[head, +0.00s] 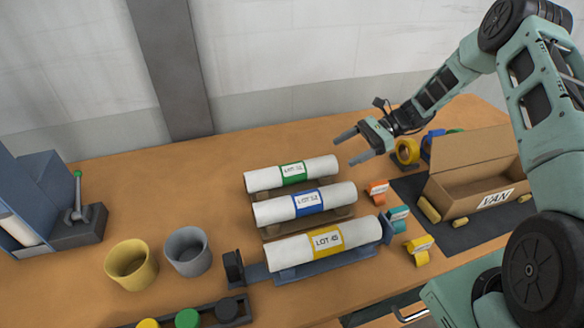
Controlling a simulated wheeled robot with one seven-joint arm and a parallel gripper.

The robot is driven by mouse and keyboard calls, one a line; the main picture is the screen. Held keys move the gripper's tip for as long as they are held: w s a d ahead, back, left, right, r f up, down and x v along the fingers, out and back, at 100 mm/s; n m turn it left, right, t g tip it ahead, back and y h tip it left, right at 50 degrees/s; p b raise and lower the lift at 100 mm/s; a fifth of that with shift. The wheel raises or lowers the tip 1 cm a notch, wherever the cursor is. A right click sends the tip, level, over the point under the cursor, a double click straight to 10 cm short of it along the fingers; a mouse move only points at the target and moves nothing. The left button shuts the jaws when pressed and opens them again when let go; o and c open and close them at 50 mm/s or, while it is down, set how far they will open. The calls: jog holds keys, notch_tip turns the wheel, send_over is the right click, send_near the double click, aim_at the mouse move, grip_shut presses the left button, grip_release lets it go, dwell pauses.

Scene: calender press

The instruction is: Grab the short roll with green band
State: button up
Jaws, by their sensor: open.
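The roll with the green band (270,177) is white and lies farthest back of three rolls, its label reading LOT and a number I cannot read clearly. The roll with the blue band (275,210) lies in front of it. Both rest on wooden supports. The roll with the yellow band (290,251) lies nearest, on a blue-grey holder.
An open cardboard box (460,190) labelled VAN stands on a dark mat at right. Small orange (377,192), teal (398,219) and yellow (418,249) items sit right of the rolls. Yellow (131,267) and grey (187,252) cups stand at left. The table behind the rolls is clear.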

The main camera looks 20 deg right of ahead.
aim_at(321, 163)
jog(key=p+x, duration=0.1)
jog(key=x, duration=0.2)
jog(key=shift+a+f, duration=0.1)
jog(key=shift+a, duration=0.15)
jog(key=p+x, duration=0.2)
jog(key=x, duration=0.2)
jog(key=shift+w+a+p, duration=0.1)
jog(key=shift+a+p, duration=0.2)
jog(key=shift+p, duration=0.1)
jog(key=shift+a+f, duration=0.35)
jog(key=shift+a, duration=0.05)
jog(key=c, duration=1.2)
